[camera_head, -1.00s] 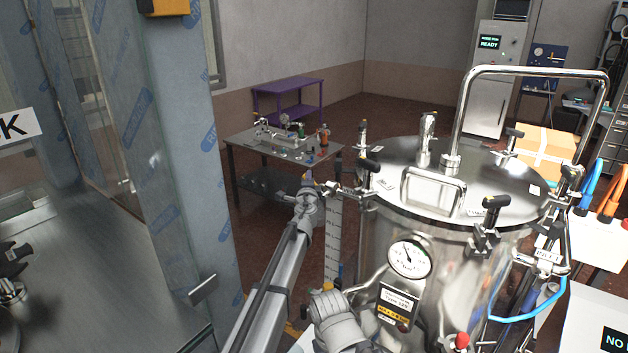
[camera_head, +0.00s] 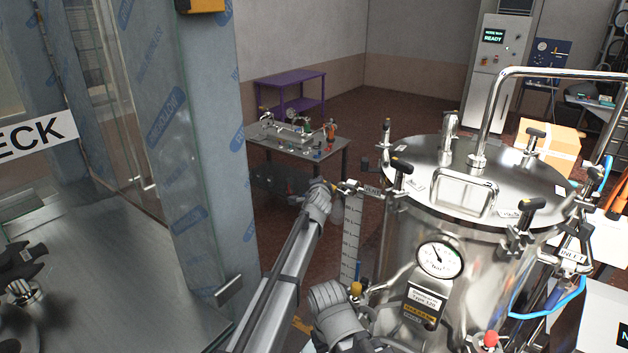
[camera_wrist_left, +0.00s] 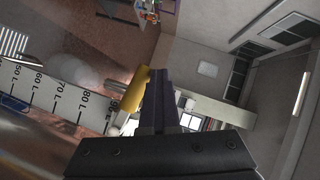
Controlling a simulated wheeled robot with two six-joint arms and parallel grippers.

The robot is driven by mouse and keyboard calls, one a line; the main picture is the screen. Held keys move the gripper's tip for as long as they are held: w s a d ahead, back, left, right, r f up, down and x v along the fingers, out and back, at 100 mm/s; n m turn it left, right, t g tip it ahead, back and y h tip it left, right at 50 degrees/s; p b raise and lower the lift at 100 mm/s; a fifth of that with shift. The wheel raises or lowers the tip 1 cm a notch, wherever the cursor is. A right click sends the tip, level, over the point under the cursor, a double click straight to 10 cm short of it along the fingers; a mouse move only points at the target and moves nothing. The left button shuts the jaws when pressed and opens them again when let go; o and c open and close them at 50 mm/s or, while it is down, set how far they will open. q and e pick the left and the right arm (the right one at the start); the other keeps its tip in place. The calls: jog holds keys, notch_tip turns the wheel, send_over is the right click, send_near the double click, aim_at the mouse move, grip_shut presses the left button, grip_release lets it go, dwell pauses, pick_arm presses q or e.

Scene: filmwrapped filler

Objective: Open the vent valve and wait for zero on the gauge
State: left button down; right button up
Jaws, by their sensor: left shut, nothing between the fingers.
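The steel pressure vessel (camera_head: 470,225) stands at the right in the head view. A round white gauge (camera_head: 440,261) is on its front; its dark needle points up and left, its numbers too small to read. The vent valve (camera_head: 347,187), beside a small label, sticks out from the vessel's left rim. My left gripper (camera_head: 332,187) is at its outer end. In the left wrist view, my left gripper (camera_wrist_left: 160,75) has its fingers together, with the valve's yellow handle (camera_wrist_left: 133,90) close against their left side. I cannot tell whether they touch.
A litre scale (camera_head: 352,240) stands upright beside the vessel. A glass-sided bench with a wrapped post (camera_head: 190,150) is close on the left. A small table (camera_head: 290,145) with fittings is behind. Lid clamps (camera_head: 398,170) and a blue hose (camera_head: 545,308) surround the vessel.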

pick_arm(q)
jog(key=shift+w+d+f, duration=0.1)
jog(key=shift+d+f, duration=0.15)
jog(key=shift+d, duration=0.05)
pick_arm(e)
jog(key=shift+d+f, duration=0.25)
jog(key=shift+d, duration=0.05)
pick_arm(q)
jog(key=shift+d, duration=0.1)
pick_arm(e)
jog(key=shift+d, duration=0.1)
pick_arm(q)
jog(key=s+a+r+p, duration=0.5)
jog(key=s+r+p, duration=0.2)
jog(key=r+p, duration=0.2)
jog(key=shift+s+r, duration=0.25)
jog(key=shift+s, duration=0.1)
pick_arm(e)
notch_tip(320, 180, up, 9)
jog(key=shift+r, duration=0.2)
pick_arm(q)
jog(key=shift+a, duration=0.1)
pick_arm(e)
jog(key=shift+s, duration=0.1)
